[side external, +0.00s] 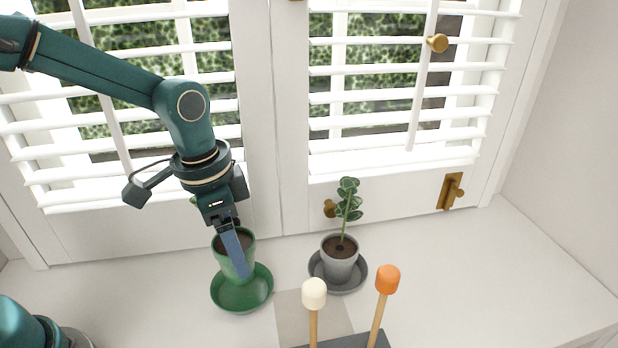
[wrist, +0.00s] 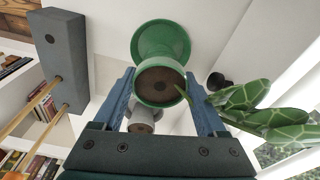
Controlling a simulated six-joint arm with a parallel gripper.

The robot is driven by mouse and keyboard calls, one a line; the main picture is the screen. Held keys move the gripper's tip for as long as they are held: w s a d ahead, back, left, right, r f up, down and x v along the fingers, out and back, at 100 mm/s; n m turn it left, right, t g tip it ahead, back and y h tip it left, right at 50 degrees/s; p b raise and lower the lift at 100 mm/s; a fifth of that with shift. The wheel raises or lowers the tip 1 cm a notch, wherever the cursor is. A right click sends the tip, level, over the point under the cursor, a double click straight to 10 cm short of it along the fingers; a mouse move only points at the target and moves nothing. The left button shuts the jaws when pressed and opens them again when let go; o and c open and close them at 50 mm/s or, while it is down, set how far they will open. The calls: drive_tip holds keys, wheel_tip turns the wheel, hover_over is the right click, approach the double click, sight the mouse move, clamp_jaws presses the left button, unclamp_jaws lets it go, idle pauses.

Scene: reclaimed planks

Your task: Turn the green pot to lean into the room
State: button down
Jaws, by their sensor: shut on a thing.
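The green pot (side external: 228,262) holds dark soil and is over its green saucer (side external: 245,299) on the white sill. I cannot tell whether its base touches the saucer. My gripper (side external: 236,262) comes down from above, with a blue finger in front of the pot. In the wrist view, the blue fingers (wrist: 163,105) are on both sides of the green pot (wrist: 147,86), shut on it. Its stem leans right in that view, towards the window, with patterned green leaves (wrist: 262,112). In the side view, this plant is hidden behind my gripper.
A grey pot (side external: 340,268) with an upright plant stands on a grey saucer (side external: 352,284) close on the right. In front, a dark block (side external: 345,341) holds sticks with cream (side external: 314,293) and orange (side external: 387,279) heads. White shutters (side external: 400,110) stand behind. The right sill is clear.

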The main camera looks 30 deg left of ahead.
sight(245, 235)
wheel_tip(245, 235, up, 8)
drive_tip(key=shift+r, duration=0.25)
idle(0.5)
drive_tip(key=f, duration=0.1)
drive_tip(key=w+f+n, duration=0.1)
drive_tip(key=f+n, duration=0.1)
drive_tip(key=shift+w, duration=0.25)
drive_tip(key=f, duration=0.1)
drive_tip(key=f+n, duration=0.1)
drive_tip(key=f, duration=0.1)
drive_tip(key=f+n, duration=0.1)
drive_tip(key=f, duration=0.1)
drive_tip(key=shift+s+f, duration=0.15)
drive_tip(key=shift+s, duration=0.25)
drive_tip(key=shift+s+f, duration=0.4)
drive_tip(key=shift+f, duration=1.7)
